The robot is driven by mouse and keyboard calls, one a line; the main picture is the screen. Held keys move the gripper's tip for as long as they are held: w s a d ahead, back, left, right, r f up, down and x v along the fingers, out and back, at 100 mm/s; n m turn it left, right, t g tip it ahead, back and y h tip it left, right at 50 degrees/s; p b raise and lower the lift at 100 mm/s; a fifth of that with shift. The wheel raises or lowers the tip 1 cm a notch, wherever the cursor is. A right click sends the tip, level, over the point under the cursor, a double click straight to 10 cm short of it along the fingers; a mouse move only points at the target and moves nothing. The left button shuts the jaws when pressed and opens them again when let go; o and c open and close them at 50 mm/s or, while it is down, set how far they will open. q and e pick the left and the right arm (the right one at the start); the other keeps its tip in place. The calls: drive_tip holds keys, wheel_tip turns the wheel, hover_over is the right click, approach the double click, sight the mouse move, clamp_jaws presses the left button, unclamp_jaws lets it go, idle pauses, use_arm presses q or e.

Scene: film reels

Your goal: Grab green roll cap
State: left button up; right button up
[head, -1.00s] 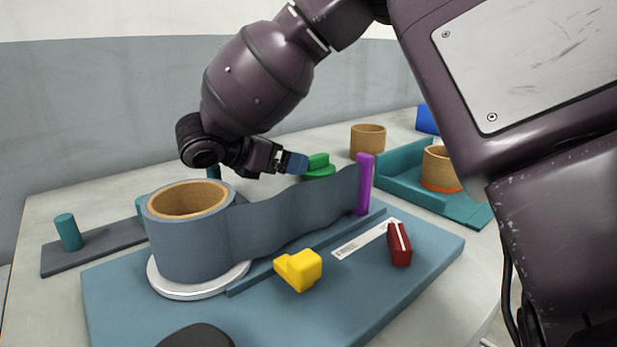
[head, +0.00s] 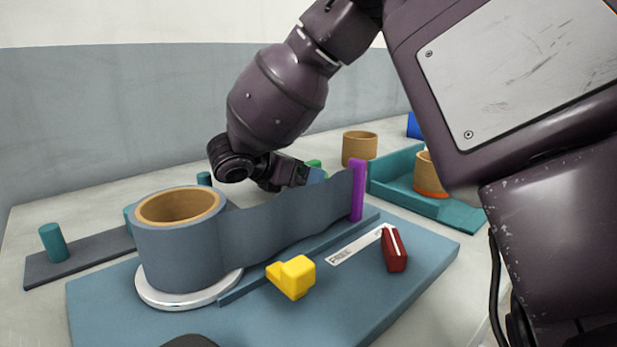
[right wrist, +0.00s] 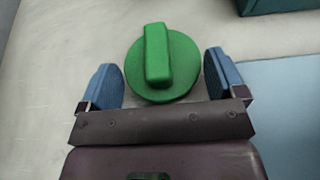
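The green roll cap (right wrist: 163,65) is a round disc with a raised bar handle, lying on the pale table. In the right wrist view it sits just ahead of and between the two blue fingers of my right gripper (right wrist: 165,80), which is open, with a gap on each side of the handle. In the head view only a sliver of the cap (head: 314,163) shows behind my right gripper (head: 316,175); the rest is hidden by the gripper and the grey strip. My left gripper is not clearly in view; a dark rounded shape at the bottom edge cannot be identified.
A grey tape roll (head: 178,245) stands on a white disc, its strip running to a purple post (head: 358,190) close to my right gripper. A yellow block (head: 292,276) and dark red block (head: 394,249) lie in front. A teal tray (head: 440,207) and cardboard ring (head: 359,147) stand right.

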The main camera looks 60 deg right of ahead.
drive_tip(key=c, duration=0.5)
drive_tip(key=shift+o, duration=0.2)
drive_tip(key=shift+r, duration=0.1)
